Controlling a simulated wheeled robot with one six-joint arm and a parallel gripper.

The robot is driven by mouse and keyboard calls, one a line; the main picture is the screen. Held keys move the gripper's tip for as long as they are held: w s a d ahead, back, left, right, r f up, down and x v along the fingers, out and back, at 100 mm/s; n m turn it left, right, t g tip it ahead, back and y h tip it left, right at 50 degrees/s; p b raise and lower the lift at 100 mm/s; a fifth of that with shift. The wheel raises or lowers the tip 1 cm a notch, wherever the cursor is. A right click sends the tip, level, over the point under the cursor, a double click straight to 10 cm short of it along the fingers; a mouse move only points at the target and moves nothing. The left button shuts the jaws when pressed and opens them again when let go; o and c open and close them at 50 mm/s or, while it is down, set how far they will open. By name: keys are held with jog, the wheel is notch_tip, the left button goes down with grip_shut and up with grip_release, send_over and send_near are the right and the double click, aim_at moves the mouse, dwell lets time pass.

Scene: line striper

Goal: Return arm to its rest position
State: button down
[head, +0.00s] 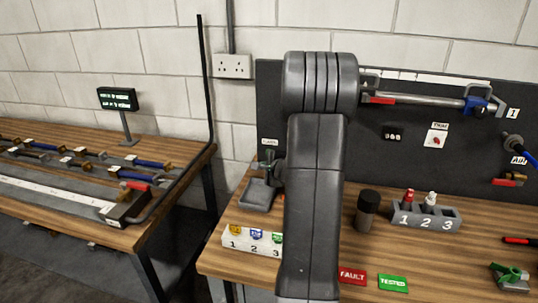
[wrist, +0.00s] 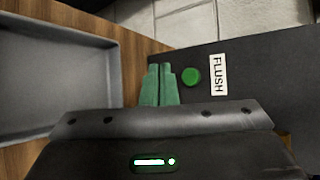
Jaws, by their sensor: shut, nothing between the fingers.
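My gripper (wrist: 159,70) shows in the wrist view as two green fingers lying side by side, shut and empty. It is above a wooden surface (wrist: 108,14) and a dark panel or box (wrist: 270,68) with a green button (wrist: 191,76) and a FLUSH label (wrist: 219,75). A grey tray (wrist: 60,43) is to the left of the fingers. In the head view my arm rises through the middle of the picture and hides part of the bench behind it.
The workbench (head: 225,262) holds a numbered white rack (head: 250,241), a dark cylinder (head: 366,212), a grey numbered holder (head: 423,213), and FAULT (head: 352,276) and TESTED (head: 393,284) blocks. A pegboard (head: 400,165) stands behind. A second bench (head: 65,235) with several tools is left, across a gap.

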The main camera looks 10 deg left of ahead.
jog(key=shift+w, duration=0.1)
jog(key=w+p, duration=0.1)
jog(key=p, duration=0.3)
jog(key=shift+w+r, duration=0.25)
jog(key=shift+w, duration=0.15)
jog(key=p, duration=0.2)
jog(key=shift+p, duration=0.4)
jog(key=s+b, duration=0.1)
jog(key=b, duration=0.1)
jog(key=s+f+b, duration=0.1)
jog(key=b, duration=0.1)
jog(key=shift+s, duration=0.3)
jog(key=shift+s+a+r+b, duration=0.1)
jog(key=shift+s+r+b, duration=0.05)
jog(key=shift+s+b, duration=0.55)
jog(key=shift+s+r+b, duration=0.1)
jog(key=shift+s+b, duration=0.4)
jog(key=shift+s, duration=0.4)
jog(key=shift+w, duration=0.1)
